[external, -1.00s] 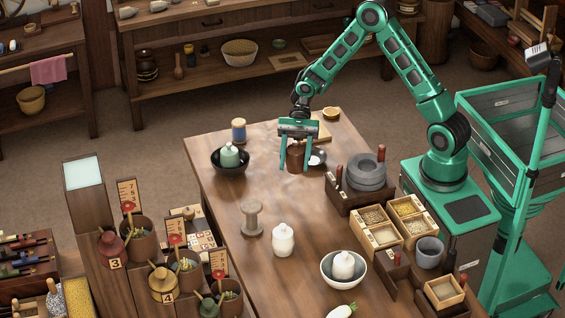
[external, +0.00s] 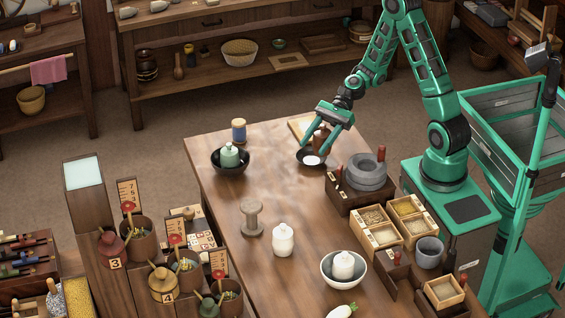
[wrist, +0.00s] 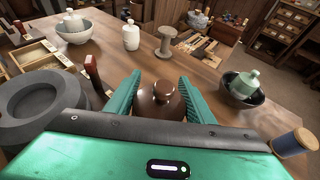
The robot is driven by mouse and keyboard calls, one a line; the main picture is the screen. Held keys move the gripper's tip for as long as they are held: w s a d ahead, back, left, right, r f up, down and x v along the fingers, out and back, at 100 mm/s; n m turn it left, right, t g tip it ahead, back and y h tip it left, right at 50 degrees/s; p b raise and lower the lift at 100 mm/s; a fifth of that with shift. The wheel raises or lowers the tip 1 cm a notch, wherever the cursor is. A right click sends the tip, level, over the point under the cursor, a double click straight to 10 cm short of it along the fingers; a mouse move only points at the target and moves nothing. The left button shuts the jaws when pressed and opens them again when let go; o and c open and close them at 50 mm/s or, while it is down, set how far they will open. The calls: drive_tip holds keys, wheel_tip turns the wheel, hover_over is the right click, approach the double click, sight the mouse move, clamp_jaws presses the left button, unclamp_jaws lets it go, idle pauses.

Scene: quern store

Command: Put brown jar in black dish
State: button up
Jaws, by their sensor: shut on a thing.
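The brown jar (external: 321,139) is between the fingers of my gripper (external: 320,146), which is shut on it. In the wrist view the jar (wrist: 160,104) shows its rounded brown top and knob between the green fingers (wrist: 160,95).
A grey quern (external: 366,172) in a wooden box is close on the right. A blue-and-tan spool (external: 238,131) stands at the far left edge. The table middle is mostly clear.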

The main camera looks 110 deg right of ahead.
drive_tip(key=d+f, duration=0.1)
drive_tip(key=d, duration=0.1)
drive_tip(key=d+f, duration=0.2)
drive_tip(key=d, duration=0.1)
drive_tip(key=d+f, duration=0.1)
drive_tip(key=d, duration=0.1)
drive_tip(key=shift+w+d+f, duration=0.2)
drive_tip(key=shift+w+f, duration=0.05)
drive_tip(key=shift+w, duration=0.1)
drive_tip(key=shift+f, duration=2.05)
drive_tip(key=o, duration=1.3)
drive_tip(key=shift+f, duration=0.1)
drive_tip(key=shift+o, duration=0.2)
drive_tip(key=shift+d, duration=0.1)
drive_tip(key=v, duration=1.2)
